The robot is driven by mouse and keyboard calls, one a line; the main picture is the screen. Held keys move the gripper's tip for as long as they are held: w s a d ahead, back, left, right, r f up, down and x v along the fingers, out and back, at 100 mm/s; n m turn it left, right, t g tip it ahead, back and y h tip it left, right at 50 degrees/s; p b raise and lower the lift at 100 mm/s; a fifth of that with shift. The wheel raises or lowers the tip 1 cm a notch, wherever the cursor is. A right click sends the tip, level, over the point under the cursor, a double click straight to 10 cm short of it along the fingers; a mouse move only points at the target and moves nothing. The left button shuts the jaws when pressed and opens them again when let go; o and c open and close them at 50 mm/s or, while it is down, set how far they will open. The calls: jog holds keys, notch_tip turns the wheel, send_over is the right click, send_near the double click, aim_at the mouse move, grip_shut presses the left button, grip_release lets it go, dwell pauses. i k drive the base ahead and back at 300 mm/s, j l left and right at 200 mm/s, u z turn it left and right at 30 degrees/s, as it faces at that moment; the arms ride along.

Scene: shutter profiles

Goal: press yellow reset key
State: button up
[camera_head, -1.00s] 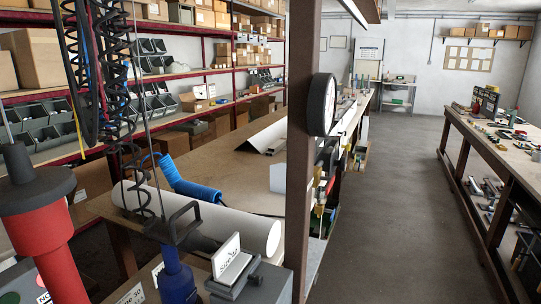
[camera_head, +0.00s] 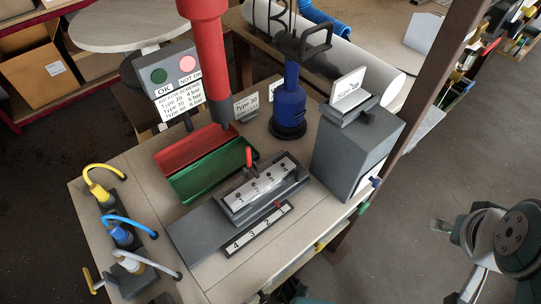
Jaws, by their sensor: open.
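A small yellow part (camera_head: 320,245) shows at the right front edge of the workbench (camera_head: 140,170), below the numbered grey fixture (camera_head: 262,188). It is too small to tell whether it is the yellow reset key. Other yellow things are a curved hose (camera_head: 98,178) on the bench's left side and a small handle (camera_head: 87,274) at the lower left. No yellow key shows clearly on the sign post with the green and pink round lights (camera_head: 158,76). Part of my arm is at the right edge of the view; I cannot make out my gripper.
A red driver (camera_head: 208,50) hangs above red and green trays (camera_head: 215,172). A blue tool (camera_head: 290,100) stands beside a grey box (camera_head: 355,150). Blue and white hoses (camera_head: 120,235) line the left side.

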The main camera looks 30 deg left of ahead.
aim_at(319, 247)
jog(key=k+l, duration=0.15)
jog(key=k, duration=0.25)
jog(key=k+l+u, duration=0.1)
jog(key=k, duration=0.3)
jog(key=k+l, duration=0.2)
jog(key=k, duration=0.2)
jog(key=k+u, duration=0.1)
jog(key=u, duration=1)
